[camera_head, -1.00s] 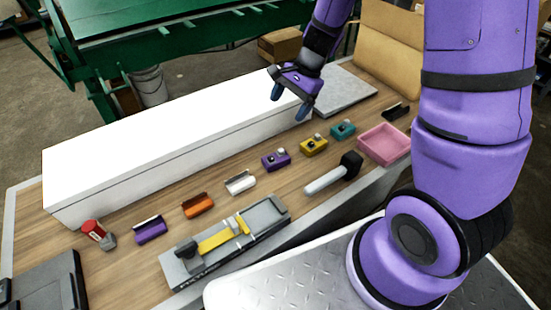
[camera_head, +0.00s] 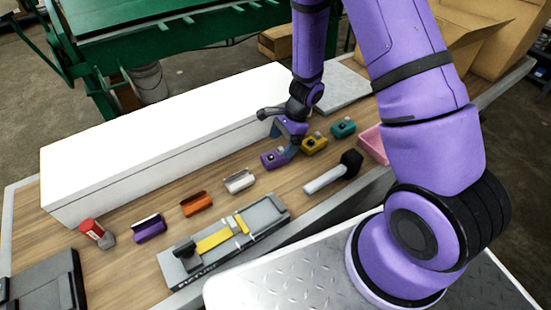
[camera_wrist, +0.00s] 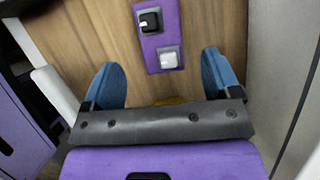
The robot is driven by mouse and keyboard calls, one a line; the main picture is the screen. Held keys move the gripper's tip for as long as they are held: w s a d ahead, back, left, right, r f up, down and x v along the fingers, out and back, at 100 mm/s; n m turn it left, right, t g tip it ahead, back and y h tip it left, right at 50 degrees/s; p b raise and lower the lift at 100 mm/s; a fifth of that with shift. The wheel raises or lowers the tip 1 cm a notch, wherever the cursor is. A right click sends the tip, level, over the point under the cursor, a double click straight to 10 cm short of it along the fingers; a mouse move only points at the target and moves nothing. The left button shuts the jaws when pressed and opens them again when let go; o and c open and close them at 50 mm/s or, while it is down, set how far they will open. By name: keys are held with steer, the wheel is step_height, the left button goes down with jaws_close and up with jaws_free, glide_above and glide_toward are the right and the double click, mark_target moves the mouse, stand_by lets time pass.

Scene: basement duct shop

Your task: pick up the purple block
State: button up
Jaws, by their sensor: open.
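The purple block (camera_head: 272,159) lies on the wooden bench in front of the long white box, with a black knob and a pale square button on top. In the wrist view the purple block (camera_wrist: 147,42) reaches down from the top edge, its near end between the lines of my two blue fingers. My gripper (camera_head: 284,143) is open and low over the block in the head view, partly covering it. In the wrist view my gripper (camera_wrist: 160,73) shows wood on both sides of the block and no finger touching it.
A yellow block (camera_head: 314,145) and a teal block (camera_head: 343,128) stand to the right. The long white box (camera_head: 160,140) is close behind. White (camera_head: 239,181), orange (camera_head: 197,204) and purple (camera_head: 150,229) channel pieces lie left; a black-headed mallet (camera_head: 335,174) lies in front.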

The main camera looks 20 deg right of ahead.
mark_target(277, 155)
steer(key=shift+x, duration=2.8)
steer(key=shift+d, duration=0.1)
steer(key=shift+c, duration=0.2)
steer(key=c, duration=1.2)
steer(key=shift+r, duration=0.15)
step_height(277, 155, up, 9)
steer(key=shift+w+r, duration=0.1)
steer(key=shift+r, duration=0.3)
